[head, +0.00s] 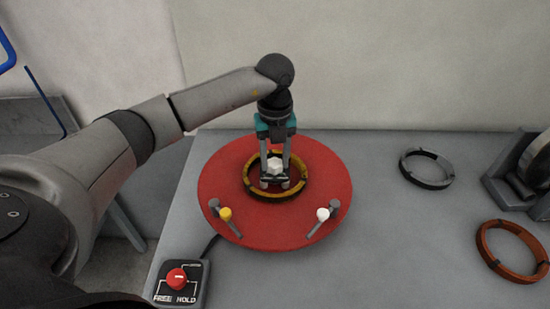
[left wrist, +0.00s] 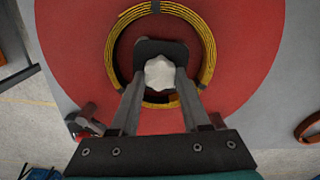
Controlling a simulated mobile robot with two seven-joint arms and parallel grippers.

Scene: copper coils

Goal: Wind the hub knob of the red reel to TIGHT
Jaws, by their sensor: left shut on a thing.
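The red reel (head: 230,165) lies flat on the grey table, a wide red disc. Its white hub knob (head: 275,166) stands at the centre, inside a yellow coil (head: 249,182). My left gripper (head: 275,180) reaches down from above and is shut on the knob. In the left wrist view the knob (left wrist: 160,73) sits between the two fingers (left wrist: 160,85), with the yellow coil (left wrist: 208,60) around it. No TIGHT mark can be read in either view. My right gripper is not in view.
Yellow-tipped (head: 225,213) and white-tipped (head: 322,213) levers sit at the reel's front rim. A switch box with a red knob (head: 177,278), marked FREE and HOLD, is at front left. A grey coil (head: 427,182) and a copper coil (head: 540,265) lie right. Table between is clear.

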